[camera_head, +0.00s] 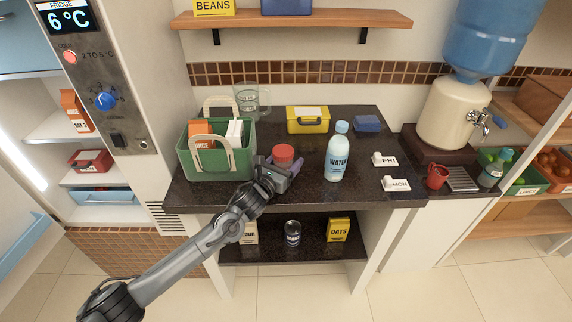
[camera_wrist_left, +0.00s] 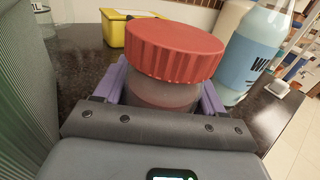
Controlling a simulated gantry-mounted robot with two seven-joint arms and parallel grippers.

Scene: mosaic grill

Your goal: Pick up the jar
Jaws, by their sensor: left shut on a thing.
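The jar has a ribbed red lid (camera_head: 283,151) and stands upright over the dark countertop (camera_head: 262,124), right of the green basket. In the left wrist view the jar's lid (camera_wrist_left: 172,50) and cloudy body (camera_wrist_left: 160,92) sit between two purple fingers. My left gripper (camera_head: 281,166) is shut on the jar; it also shows in the left wrist view (camera_wrist_left: 162,95). The jar's base is hidden by the gripper, so I cannot tell whether it touches the counter. My right gripper is not in view.
A green basket (camera_head: 240,166) with cartons stands close left of the jar. A water bottle (camera_head: 337,158) stands to the right, a yellow box (camera_head: 307,125) behind. White PRI (camera_head: 384,160) and MON (camera_head: 396,184) labelled pieces lie farther right.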

